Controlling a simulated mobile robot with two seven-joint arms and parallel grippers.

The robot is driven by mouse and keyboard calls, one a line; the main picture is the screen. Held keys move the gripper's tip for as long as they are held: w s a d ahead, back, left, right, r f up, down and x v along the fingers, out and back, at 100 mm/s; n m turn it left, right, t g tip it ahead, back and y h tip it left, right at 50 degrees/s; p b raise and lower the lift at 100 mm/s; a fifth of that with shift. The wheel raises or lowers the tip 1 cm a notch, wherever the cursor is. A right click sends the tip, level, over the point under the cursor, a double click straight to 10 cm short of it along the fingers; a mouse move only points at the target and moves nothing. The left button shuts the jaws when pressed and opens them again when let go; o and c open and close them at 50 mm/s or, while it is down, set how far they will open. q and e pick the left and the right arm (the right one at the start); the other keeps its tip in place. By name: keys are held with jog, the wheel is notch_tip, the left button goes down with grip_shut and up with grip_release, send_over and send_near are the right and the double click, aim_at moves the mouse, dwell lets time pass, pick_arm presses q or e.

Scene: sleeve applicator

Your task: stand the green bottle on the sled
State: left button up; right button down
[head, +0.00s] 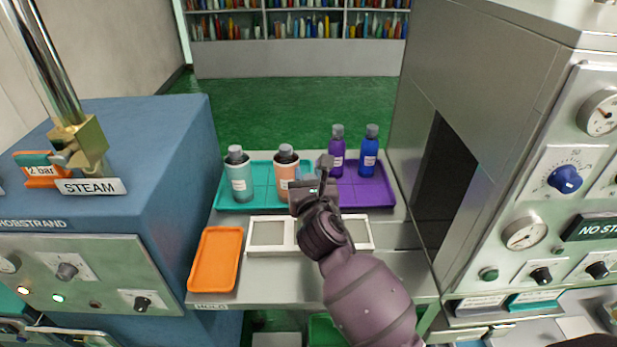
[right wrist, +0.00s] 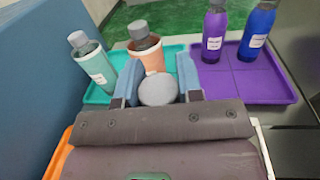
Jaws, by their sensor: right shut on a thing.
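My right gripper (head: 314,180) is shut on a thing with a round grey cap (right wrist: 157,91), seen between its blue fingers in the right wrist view. The body below this cap is hidden, so I cannot tell its colour. A teal-green bottle (head: 239,178) with a grey cap stands upright at the left of the teal tray (head: 225,195); it also shows in the right wrist view (right wrist: 98,68). A white frame with two grey recesses (head: 268,233), which looks like the sled, lies in front of the trays, partly hidden by my right arm. My left gripper is not in view.
A salmon bottle (head: 285,172) stands in the teal tray, close beside the gripper. Purple (head: 337,152) and blue (head: 368,152) bottles stand at the back of the purple tray (head: 375,198). An empty orange tray (head: 214,260) lies left. Machine housings flank the shelf.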

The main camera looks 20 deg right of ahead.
jog(key=c, duration=0.8)
grip_release()
jog(key=shift+f, duration=0.1)
jog(key=shift+s, duration=0.1)
jog(key=s, duration=0.4)
jog(key=s+a, duration=0.1)
jog(key=s, duration=0.2)
jog(key=s+a, duration=0.1)
jog(key=s, duration=0.3)
jog(key=shift+s, duration=0.3)
